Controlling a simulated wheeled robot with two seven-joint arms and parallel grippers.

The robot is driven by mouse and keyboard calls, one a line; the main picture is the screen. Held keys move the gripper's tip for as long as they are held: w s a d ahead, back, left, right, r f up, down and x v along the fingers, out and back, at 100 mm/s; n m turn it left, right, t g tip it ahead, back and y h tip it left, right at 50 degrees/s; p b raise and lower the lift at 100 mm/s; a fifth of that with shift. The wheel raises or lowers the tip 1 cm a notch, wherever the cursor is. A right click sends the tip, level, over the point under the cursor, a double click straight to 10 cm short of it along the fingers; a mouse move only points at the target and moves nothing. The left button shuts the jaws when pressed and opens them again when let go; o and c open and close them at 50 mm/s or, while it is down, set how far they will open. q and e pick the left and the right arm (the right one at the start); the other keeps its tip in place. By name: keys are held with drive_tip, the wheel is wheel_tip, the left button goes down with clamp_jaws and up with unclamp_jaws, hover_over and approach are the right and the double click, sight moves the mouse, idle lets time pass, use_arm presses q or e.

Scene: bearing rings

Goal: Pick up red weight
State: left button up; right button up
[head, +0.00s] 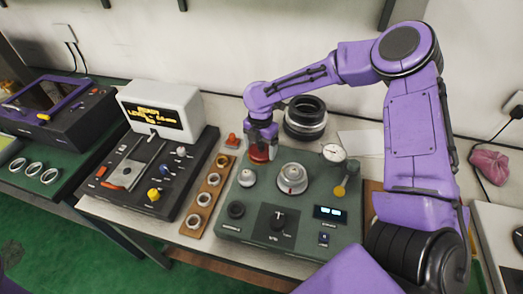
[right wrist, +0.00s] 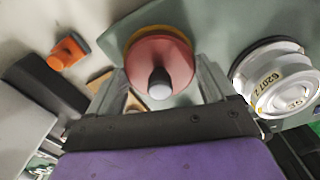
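The red weight (head: 259,154) is a round disc on the back left of the green device (head: 228,222). In the right wrist view the red weight (right wrist: 150,55) shows a dark knob with a pale end, and a yellow-orange rim lies behind it. My right gripper (head: 263,138) is directly above the weight and hides part of it. In the right wrist view my right gripper (right wrist: 160,82) has its fingers spread, one on each side of the knob. I cannot tell whether either finger touches the weight. My left gripper is not in view.
A silver round piece (head: 291,179) stands close right of the weight; a dial gauge (head: 334,152) is further right. A small orange piece (head: 232,140) lies to the left. A wooden strip with rings (head: 206,196) and dark stacked rings (head: 306,117) are nearby.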

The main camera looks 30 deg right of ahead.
drive_tip(key=shift+w+f, duration=0.1)
drive_tip(key=shift+w, duration=0.05)
drive_tip(key=c, duration=0.3)
